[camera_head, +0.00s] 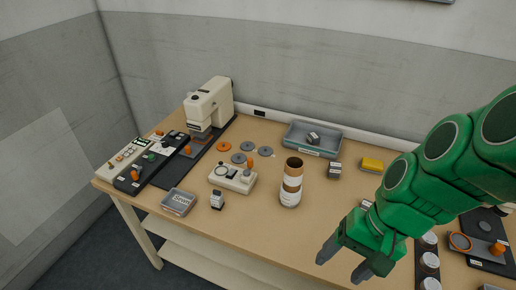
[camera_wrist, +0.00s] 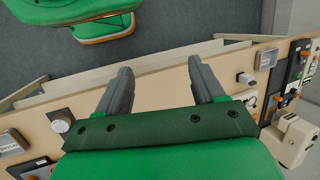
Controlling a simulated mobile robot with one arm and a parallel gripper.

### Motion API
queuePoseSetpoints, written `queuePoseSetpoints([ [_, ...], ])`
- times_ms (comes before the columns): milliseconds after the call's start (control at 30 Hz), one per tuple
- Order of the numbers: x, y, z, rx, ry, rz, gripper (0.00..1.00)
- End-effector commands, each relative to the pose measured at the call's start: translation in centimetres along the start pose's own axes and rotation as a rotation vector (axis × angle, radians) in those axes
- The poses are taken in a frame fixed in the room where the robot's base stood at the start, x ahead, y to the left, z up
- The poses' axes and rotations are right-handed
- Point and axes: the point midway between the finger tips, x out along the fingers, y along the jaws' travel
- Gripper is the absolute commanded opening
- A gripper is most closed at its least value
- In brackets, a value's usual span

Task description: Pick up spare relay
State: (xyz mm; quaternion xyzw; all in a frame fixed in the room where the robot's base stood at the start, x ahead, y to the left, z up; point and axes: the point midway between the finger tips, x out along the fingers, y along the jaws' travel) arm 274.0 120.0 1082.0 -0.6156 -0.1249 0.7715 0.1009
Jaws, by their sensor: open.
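Several small grey blocks with pale label faces look like relays; I cannot tell which is the spare. One block (camera_head: 217,201) stands near the table's front edge, right of a small grey tray; it seems to show in the wrist view (camera_wrist: 245,78). Another block (camera_head: 334,170) stands right of the cardboard-coloured roll. A third block (camera_head: 313,138) lies in the blue-grey tray (camera_head: 298,129) at the back. A fourth small pale thing is partly hidden behind my arm. My gripper (camera_head: 341,267) is open and empty at the front edge, apart from all the blocks; its two fingers also show in the wrist view (camera_wrist: 160,78).
A brown-and-white roll (camera_head: 291,183) stands upright mid-table. A small grey tray (camera_head: 179,202), a cream dial device (camera_head: 233,177) and a cream press (camera_head: 210,105) are to the left. A yellow block (camera_head: 372,164) is at the back right. Bare tabletop lies in front of the roll.

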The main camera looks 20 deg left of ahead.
Motion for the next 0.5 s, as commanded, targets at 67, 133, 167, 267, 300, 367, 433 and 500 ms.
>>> queuePoseSetpoints([
  [67, 0.7, -2.2, -1.0, 0.001, -0.023, -0.062, 0.68],
  [133, 1.2, -4.1, -1.9, 0.008, -0.040, -0.116, 0.68],
  [167, 1.4, -4.9, -2.2, 0.012, -0.048, -0.140, 0.68],
  [267, 2.0, -7.6, -3.3, 0.032, -0.076, -0.215, 0.68],
  [300, 2.3, -8.6, -3.7, 0.043, -0.090, -0.245, 0.68],
  [367, 2.7, -10.1, -4.4, 0.060, -0.110, -0.289, 0.68],
  [433, 3.1, -11.8, -5.2, 0.083, -0.129, -0.337, 0.68],
  [500, 3.5, -13.5, -6.0, 0.112, -0.153, -0.385, 0.68],
])
